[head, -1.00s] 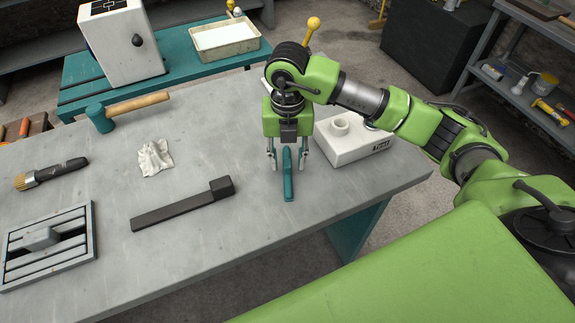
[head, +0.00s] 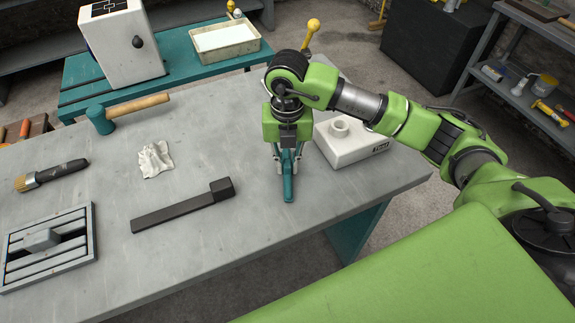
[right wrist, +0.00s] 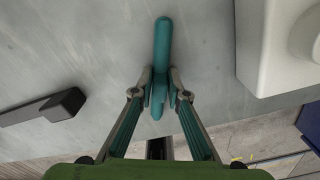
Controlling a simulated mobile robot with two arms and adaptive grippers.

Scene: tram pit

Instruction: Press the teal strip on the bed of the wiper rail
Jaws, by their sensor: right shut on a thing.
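The teal strip (head: 289,187) lies on the grey workbench near its right end. It also shows in the right wrist view (right wrist: 163,45). My right gripper (head: 288,168) is above it with its fingers pointing down. In the right wrist view its fingertips (right wrist: 159,85) are closed on both sides of the strip near one end. The wiper rail looks to be the dark bar with a raised block at one end (head: 178,207), left of the gripper; part of it shows in the right wrist view (right wrist: 45,106). My left gripper is not in view.
A white box with a round boss (head: 345,145) stands close right of the gripper. A slotted grey plate (head: 48,247), a brush (head: 50,175), a crumpled cloth (head: 154,160) and a mallet (head: 128,110) lie to the left. The bench is clear between the strip and the dark bar.

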